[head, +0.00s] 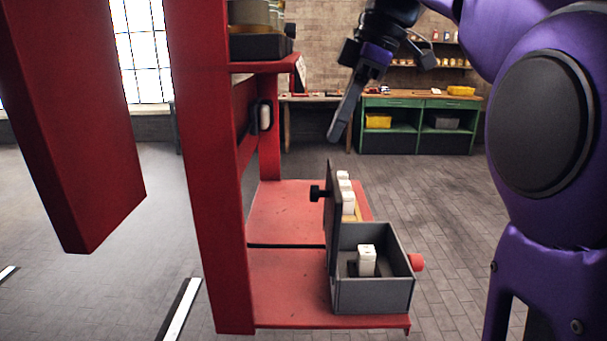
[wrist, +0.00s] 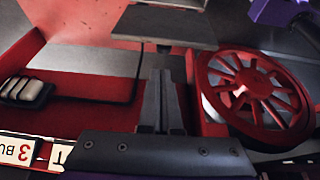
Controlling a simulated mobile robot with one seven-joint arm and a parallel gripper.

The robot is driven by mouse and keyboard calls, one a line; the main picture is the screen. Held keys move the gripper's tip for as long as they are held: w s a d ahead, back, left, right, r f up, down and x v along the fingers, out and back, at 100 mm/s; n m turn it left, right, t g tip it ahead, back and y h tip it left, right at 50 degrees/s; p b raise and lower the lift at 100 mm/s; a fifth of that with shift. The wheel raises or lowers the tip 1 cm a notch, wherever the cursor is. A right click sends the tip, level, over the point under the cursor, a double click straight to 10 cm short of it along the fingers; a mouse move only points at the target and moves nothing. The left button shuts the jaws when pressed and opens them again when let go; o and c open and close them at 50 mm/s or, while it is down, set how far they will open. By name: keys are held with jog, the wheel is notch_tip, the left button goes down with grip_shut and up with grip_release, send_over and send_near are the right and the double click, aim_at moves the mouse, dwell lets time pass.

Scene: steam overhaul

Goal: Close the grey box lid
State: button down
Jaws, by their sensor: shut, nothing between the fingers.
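The grey box (head: 372,297) sits on the lower red shelf in the head view, open at the top. A white block (head: 367,258) stands inside it. The box lid (head: 332,222) stands upright along the box's left side, with a black knob (head: 317,192) facing left. My gripper (head: 336,132) is above the lid's top edge in the picture, pointing down and slightly left, apart from it in the picture. Its fingers are together and empty, and they show also in the wrist view (wrist: 162,92). I cannot clearly make out the lid in the wrist view.
A red post (head: 208,170) and a red beam (head: 75,130) stand on the left. White pieces (head: 346,195) are partly hidden behind the lid. A red knob (head: 417,262) sits at the box's right. The wrist view shows a red spoked wheel (wrist: 252,88) right of the fingers.

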jog(key=shift+s+a+r, duration=0.15)
jog(key=shift+s+a, duration=0.1)
jog(key=shift+a, duration=0.05)
jog(key=shift+a+f, duration=0.2)
jog(key=x, duration=0.9)
jog(key=shift+a+f+b, duration=0.2)
jog(key=shift+b, duration=0.25)
jog(key=shift+s+d+y, duration=0.1)
jog(key=shift+y, duration=0.3)
